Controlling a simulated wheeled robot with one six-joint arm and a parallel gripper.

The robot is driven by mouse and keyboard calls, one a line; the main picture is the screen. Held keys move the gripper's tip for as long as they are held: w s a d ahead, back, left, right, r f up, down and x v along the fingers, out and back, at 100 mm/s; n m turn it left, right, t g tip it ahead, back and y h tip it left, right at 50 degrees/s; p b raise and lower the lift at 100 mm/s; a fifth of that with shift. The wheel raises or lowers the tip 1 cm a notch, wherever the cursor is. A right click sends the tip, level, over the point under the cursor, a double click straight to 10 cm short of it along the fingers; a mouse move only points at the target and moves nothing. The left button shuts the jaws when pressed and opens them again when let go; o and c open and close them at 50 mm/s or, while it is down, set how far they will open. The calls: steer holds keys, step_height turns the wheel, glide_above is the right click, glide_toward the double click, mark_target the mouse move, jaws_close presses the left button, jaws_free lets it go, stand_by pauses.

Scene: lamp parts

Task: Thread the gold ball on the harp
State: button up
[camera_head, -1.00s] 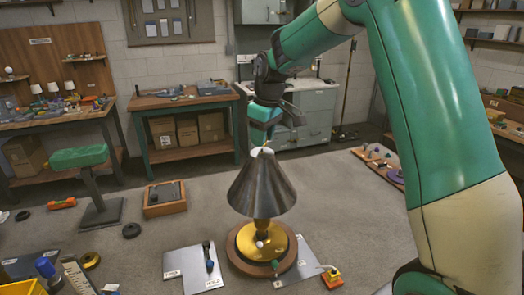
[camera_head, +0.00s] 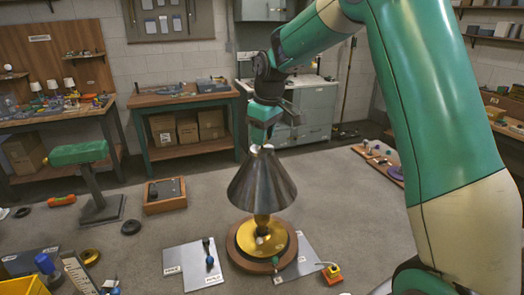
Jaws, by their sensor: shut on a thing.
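A lamp stands on a round wooden base (camera_head: 236,249) with a gold middle. Its dark metal cone shade (camera_head: 262,184) is upright around the stem. My gripper (camera_head: 261,146) points down at the shade's narrow top, with its pale fingertips at the top opening. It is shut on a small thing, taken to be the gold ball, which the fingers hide. The harp is hidden by the shade and the gripper. I cannot tell whether the ball touches the harp's tip.
Grey plates (camera_head: 190,258) with small parts lie beside the lamp base. A wooden tray (camera_head: 165,196) and a green-topped stand (camera_head: 79,153) are at left. Open floor lies behind the lamp.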

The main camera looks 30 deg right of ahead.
steer(key=shift+f+b, duration=0.3)
steer(key=shift+f, duration=0.35)
stand_by(0.9)
steer(key=shift+o, duration=0.8)
steer(key=shift+c, duration=1.3)
steer(key=shift+s+f, duration=0.1)
steer(key=shift+f, duration=0.15)
steer(key=m, duration=0.4)
steer(key=shift+a+h+p, duration=0.1)
steer(key=shift+h+p, duration=0.2)
steer(key=shift+p, duration=0.1)
jaws_close()
steer(key=m, duration=0.3)
steer(key=shift+f, duration=0.15)
